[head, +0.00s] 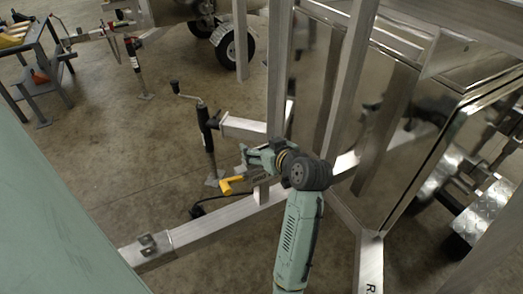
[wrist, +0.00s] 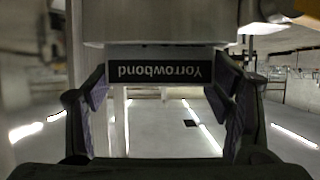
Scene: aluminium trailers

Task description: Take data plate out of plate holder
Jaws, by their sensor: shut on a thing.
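The data plate (wrist: 160,72) shows in the wrist view as a flat plate with a black band and the upside-down white word "Yorrowbond". My gripper (wrist: 160,88) is shut on it, with one dark finger pad at its left edge and one at its right. A pale grey block (wrist: 160,22), which looks like the plate holder, is directly above the plate in the picture. I cannot tell whether the plate's upper edge is still inside it. In the head view my gripper (head: 256,160) is at the trailer drawbar, and the plate is too small to make out.
The drawbar (head: 215,222) runs below my gripper, with a yellow part (head: 232,184) close to its left. A jockey stand (head: 207,125) stands behind. Upright aluminium posts (head: 280,70) and the shiny trailer box (head: 400,110) are close on the right. Open floor lies left.

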